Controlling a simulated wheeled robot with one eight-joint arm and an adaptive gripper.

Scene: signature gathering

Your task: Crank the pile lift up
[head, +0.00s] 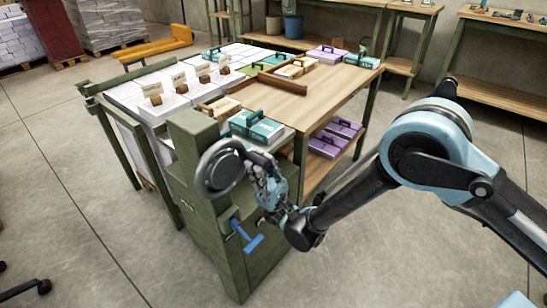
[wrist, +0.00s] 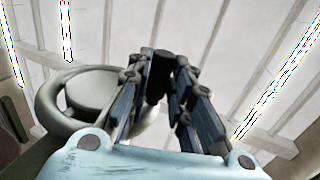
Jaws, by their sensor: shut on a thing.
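The crank wheel (head: 220,172), a dark grey handwheel, is mounted on the green lift housing (head: 205,222). It also shows at the left of the wrist view (wrist: 72,103). My gripper (head: 257,170) is at the wheel's right side. In the wrist view its fingers (wrist: 164,72) are closed around a dark upright handle (wrist: 160,66), which stands beside the wheel. The handle is mostly hidden by the fingers in the head view. The pile (head: 142,98) of white paper stacks sits behind the housing, within green rails.
A blue lever (head: 247,238) sticks out of the housing below my gripper. A wooden table (head: 315,95) with teal, green and purple cases stands behind, with purple cases (head: 335,138) on its lower shelf. A yellow pallet jack (head: 160,47) is at the back. The floor in front is clear.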

